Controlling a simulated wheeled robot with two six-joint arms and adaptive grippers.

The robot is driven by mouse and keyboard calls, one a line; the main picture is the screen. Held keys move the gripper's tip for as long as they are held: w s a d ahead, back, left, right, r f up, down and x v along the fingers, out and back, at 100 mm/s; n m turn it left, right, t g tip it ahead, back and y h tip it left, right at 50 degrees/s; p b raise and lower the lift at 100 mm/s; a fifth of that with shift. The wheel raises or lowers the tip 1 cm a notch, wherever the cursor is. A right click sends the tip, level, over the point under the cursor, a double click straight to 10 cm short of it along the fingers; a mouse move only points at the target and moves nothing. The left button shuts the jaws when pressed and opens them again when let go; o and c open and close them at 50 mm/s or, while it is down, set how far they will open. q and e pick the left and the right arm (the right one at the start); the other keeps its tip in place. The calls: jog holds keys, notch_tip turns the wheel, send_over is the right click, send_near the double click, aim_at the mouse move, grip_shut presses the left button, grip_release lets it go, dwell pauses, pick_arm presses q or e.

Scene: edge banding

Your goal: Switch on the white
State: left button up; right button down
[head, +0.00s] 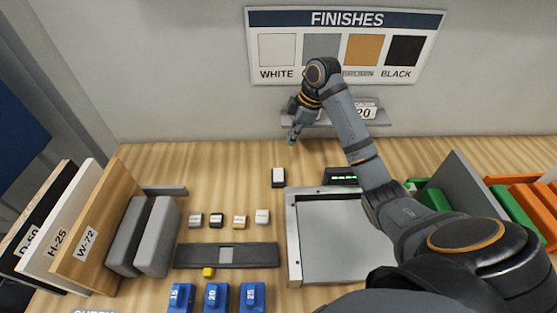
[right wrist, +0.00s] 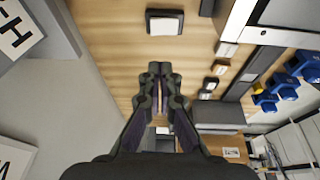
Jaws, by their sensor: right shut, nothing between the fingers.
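A small black unit with a white top face (head: 278,177) sits on the wooden table, below the finishes board and left of the tray. It also shows in the right wrist view (right wrist: 165,24), apart from the fingertips. A small white block (head: 262,216) stands at the right end of a row with grey (head: 195,220), black (head: 216,221) and brown (head: 239,222) ones. My right gripper (head: 291,138) is shut and empty, near the back wall above the black unit. It shows in the wrist view (right wrist: 160,72). My left gripper is out of view.
The finishes board (head: 345,45) hangs on the wall above a small shelf (head: 380,119). A grey-rimmed tray (head: 294,240) and a display with green digits (head: 341,176) stand to the right. Upright panels (head: 95,225) stand left; blue blocks (head: 216,297) are in front.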

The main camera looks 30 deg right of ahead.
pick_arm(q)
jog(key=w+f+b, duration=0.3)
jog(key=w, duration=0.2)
pick_arm(e)
send_near(279, 169)
jog(key=p+x, duration=0.1)
jog(key=x, duration=0.1)
jog(key=a+p+x, duration=0.1)
jog(key=x, duration=0.2)
jog(key=shift+f+p, duration=0.1)
jog(key=shift+p, duration=0.2)
jog(key=shift+f, duration=0.6)
jog(key=shift+w+f+p, duration=0.15)
jog(key=shift+f+p, duration=0.15)
jog(key=shift+p, duration=0.1)
jog(key=shift+w+d+f, duration=0.1)
jog(key=shift+d+f, duration=0.05)
jog(key=shift+s+a+r+p, duration=0.35)
jog(key=shift+s+p, duration=0.2)
jog(key=shift+p, duration=0.35)
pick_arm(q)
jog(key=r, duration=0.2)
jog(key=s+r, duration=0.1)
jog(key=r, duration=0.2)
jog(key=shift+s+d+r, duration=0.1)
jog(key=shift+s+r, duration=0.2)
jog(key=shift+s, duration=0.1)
pick_arm(e)
jog(key=shift+s, duration=0.15)
